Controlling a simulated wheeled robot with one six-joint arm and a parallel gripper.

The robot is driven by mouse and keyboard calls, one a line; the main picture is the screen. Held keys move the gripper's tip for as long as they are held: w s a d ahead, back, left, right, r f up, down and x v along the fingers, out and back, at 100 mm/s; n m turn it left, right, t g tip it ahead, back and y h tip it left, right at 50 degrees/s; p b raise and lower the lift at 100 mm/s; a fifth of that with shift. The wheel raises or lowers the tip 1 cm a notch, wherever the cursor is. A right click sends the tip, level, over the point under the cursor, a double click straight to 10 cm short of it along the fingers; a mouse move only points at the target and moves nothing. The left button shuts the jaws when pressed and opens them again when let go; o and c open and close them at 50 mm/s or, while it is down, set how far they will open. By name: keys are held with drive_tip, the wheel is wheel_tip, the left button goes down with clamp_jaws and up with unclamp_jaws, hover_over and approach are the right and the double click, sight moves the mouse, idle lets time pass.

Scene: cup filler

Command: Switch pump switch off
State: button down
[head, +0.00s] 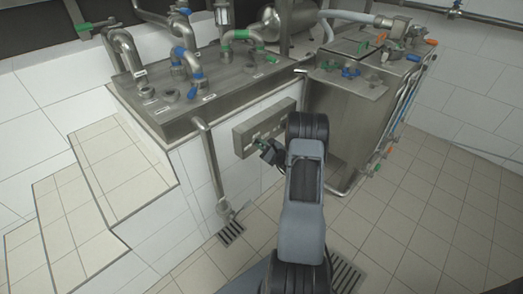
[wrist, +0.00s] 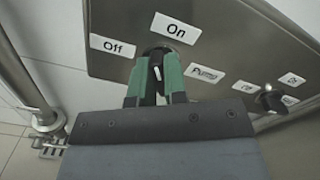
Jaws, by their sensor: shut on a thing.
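The pump switch (wrist: 157,72) is a dark rotary knob on a metal panel in the wrist view. A white "Off" label (wrist: 113,46) lies to its upper left and an "On" label (wrist: 175,29) above it; a "Pump" label (wrist: 205,75) is to its right. The green fingers of my gripper (wrist: 156,62) are closed around the knob, one on each side. The fingers hide much of the knob, so I cannot tell its exact setting. In the head view my gripper (head: 264,143) is at the front of the control panel (head: 243,137).
A second black knob (wrist: 270,99) with small labels is to the right on the same panel. A vertical steel pipe (head: 209,160) stands left of the panel. A steel cabinet (head: 345,110) is to the right. The tiled floor (head: 420,215) at lower right is clear.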

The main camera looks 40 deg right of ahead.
drive_tip(key=n+b, duration=0.4)
drive_tip(key=b, duration=0.1)
drive_tip(key=f+n+b, duration=0.1)
drive_tip(key=n+b, duration=0.1)
drive_tip(key=b, duration=0.1)
drive_tip(key=shift+a+n, duration=0.1)
drive_tip(key=shift+n, duration=0.2)
drive_tip(key=n+b, duration=0.4)
drive_tip(key=b, duration=0.3)
drive_tip(key=shift+r+n, duration=0.15)
drive_tip(key=shift+n, duration=0.25)
drive_tip(key=shift+r+b, duration=0.1)
drive_tip(key=shift+b, duration=0.45)
drive_tip(key=c, duration=1.2)
unclamp_jaws()
drive_tip(key=shift+o, duration=0.2)
drive_tip(key=s+d+p, duration=0.2)
drive_tip(key=s+p, duration=0.1)
drive_tip(key=s, duration=1)
drive_tip(key=shift+s+d+p, duration=0.2)
drive_tip(key=shift+s+p, duration=0.15)
drive_tip(key=shift+p, duration=0.05)
